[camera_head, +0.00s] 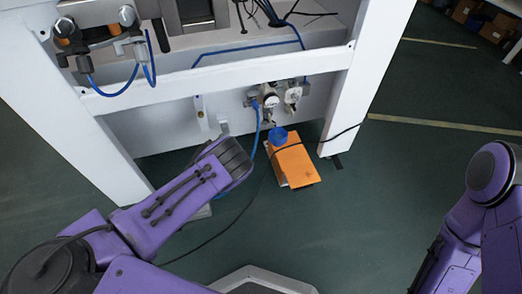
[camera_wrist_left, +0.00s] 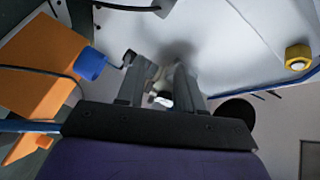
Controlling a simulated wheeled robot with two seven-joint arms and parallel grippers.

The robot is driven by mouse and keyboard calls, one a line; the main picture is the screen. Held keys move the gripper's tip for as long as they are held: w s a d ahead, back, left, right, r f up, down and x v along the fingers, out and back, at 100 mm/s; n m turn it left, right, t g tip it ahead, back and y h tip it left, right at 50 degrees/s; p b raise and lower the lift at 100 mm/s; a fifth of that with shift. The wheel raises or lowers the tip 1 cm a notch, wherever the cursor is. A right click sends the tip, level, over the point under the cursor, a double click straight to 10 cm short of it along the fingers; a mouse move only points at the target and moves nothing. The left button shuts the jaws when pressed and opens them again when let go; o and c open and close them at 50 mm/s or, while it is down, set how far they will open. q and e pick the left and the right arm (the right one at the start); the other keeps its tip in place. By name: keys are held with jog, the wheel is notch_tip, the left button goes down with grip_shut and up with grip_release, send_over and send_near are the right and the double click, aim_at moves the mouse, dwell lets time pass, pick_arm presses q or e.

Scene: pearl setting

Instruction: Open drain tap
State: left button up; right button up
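In the head view my left forearm reaches in from the left to the lower part of the white frame, and its wrist hides most of the gripper. In the left wrist view my left gripper (camera_wrist_left: 160,88) has its two grey fingers apart. A small shiny metal part (camera_wrist_left: 159,100) shows between them; I cannot tell if it is the drain tap or whether the fingers touch it. In the head view the air regulator fittings (camera_head: 270,99) hang on the panel, right of my left wrist. No tap handle can be made out clearly. My right gripper is out of view.
A blue hose (camera_head: 256,135) and black cable run close by. White frame legs (camera_head: 357,75) flank the opening.

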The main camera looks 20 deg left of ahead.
aim_at(263, 124)
pick_arm(q)
jog(key=w+d+f+m+t+h+b, duration=0.1)
jog(key=w+d+f+m+h+b, duration=0.2)
jog(key=w+d+f+m+b, duration=0.25)
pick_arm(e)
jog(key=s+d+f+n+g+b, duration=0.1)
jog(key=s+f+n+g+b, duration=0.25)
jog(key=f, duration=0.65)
pick_arm(q)
jog(key=shift+n, duration=0.75)
jog(key=w+d, duration=0.1)
jog(key=w, duration=0.2)
jog(key=w+d+b, duration=0.1)
jog(key=w, duration=0.2)
jog(key=w+d+b, duration=0.1)
jog(key=w, duration=0.2)
jog(key=shift+d+r, duration=0.2)
jog(key=shift+r, duration=0.15)
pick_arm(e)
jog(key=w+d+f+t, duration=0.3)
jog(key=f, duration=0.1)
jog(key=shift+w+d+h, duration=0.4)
pick_arm(q)
grip_shut()
